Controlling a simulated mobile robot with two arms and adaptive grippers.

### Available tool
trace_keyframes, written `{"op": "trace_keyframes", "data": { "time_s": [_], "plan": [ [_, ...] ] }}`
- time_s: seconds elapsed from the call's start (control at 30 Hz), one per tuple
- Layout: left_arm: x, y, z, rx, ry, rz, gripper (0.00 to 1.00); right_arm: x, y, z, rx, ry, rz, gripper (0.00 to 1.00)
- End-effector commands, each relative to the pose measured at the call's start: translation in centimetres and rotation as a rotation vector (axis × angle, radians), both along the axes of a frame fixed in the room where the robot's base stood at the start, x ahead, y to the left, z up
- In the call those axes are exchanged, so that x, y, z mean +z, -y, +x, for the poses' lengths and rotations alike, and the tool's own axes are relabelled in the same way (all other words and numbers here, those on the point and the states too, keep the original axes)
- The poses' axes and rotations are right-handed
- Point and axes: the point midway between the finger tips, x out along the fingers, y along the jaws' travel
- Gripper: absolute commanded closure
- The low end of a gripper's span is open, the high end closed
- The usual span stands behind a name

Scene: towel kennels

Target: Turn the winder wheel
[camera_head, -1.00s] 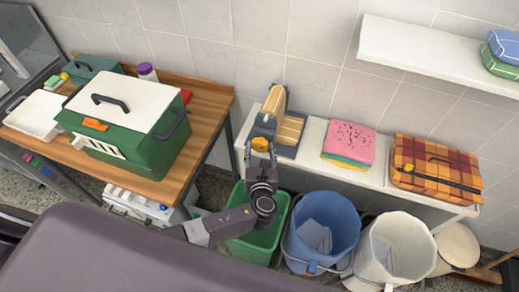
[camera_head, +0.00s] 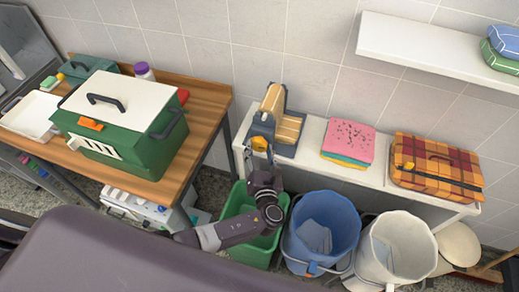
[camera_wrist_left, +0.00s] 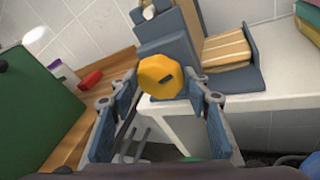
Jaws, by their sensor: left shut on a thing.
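The winder (camera_head: 289,130), a blue-grey frame with a tan striped roll, stands on the left end of the white shelf. Its yellow wheel (camera_head: 259,143) faces the front left and also shows in the left wrist view (camera_wrist_left: 160,76). My left gripper (camera_head: 260,153) is at the wheel, with its fingers (camera_wrist_left: 160,100) on either side of it. It is shut on the wheel; the exact contact is partly hidden in the head view. My right gripper is in neither view.
Folded pink towels (camera_head: 348,140) and an orange plaid case (camera_head: 436,166) sit farther right on the white shelf (camera_head: 308,160). Below are a green bin (camera_head: 240,203), a blue bucket (camera_head: 322,232) and a white bucket (camera_head: 398,248). A green kennel box (camera_head: 120,135) stands on the wooden table at left.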

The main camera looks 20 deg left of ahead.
Motion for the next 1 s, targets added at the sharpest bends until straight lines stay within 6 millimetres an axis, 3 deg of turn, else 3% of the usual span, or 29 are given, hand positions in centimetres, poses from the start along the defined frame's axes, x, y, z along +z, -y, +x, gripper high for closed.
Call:
{"op": "trace_keyframes", "data": {
  "time_s": [0.13,0.17,0.3,0.67,0.77,1.0],
  "plan": [
    [-0.1,0.0,0.0,0.0,-0.002,-0.001,0.8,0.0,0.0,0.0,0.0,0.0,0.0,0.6],
    [-0.1,0.0,0.0,0.0,-0.002,-0.001,0.54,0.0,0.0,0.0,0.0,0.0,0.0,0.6],
    [-0.1,0.0,0.0,0.0,-0.002,-0.001,0.39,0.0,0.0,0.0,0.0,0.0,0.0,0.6],
    [0.0,0.2,-0.4,-0.001,-0.002,-0.002,0.39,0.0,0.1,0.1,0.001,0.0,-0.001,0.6],
    [0.0,0.6,-1.5,-0.002,-0.004,-0.003,0.39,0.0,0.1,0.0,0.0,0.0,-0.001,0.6],
    [0.8,2.5,-6.2,-0.002,-0.004,-0.004,0.39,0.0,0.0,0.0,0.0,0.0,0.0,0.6]
  ]
}}
